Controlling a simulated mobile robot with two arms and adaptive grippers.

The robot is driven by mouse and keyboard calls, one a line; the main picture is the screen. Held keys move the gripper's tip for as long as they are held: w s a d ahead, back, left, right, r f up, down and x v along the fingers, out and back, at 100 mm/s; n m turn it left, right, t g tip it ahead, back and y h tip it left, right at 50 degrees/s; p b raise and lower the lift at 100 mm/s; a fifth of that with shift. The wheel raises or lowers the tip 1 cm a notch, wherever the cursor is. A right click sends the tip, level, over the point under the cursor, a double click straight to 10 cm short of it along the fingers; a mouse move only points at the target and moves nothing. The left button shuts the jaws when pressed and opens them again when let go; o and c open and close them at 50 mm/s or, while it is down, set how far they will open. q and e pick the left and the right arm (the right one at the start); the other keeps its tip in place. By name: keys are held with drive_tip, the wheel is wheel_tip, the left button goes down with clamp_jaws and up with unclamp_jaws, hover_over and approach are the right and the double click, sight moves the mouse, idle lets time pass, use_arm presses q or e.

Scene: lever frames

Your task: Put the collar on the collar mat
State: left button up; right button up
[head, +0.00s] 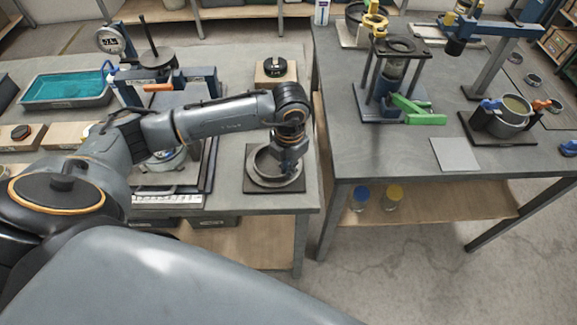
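A wide grey metal ring (262,177), which looks like the collar, lies flat at the dark square mat (250,188) near the right front corner of the left table. Whether it touches the mat is hard to tell. My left gripper (287,168) points down at the ring's far right rim, its fingers small and dark against the ring. I cannot tell whether they are closed on the rim. A plain light grey square (455,154) lies bare on the right table. My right gripper is not in view.
The right table (350,150) holds a press stand (395,75) with a green part (418,110) and a clamped pot (503,118). A gap separates the tables. A small black-topped box (275,70) stands behind my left wrist. A teal tray (66,88) is far left.

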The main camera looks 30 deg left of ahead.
use_arm(q)
drive_tip(key=o, duration=0.4)
drive_tip(key=shift+r, duration=0.1)
drive_tip(key=shift+r, duration=0.2)
drive_tip(key=shift+d+r+b, duration=0.1)
drive_tip(key=shift+r+b, duration=1.25)
drive_tip(key=shift+r, duration=4.55)
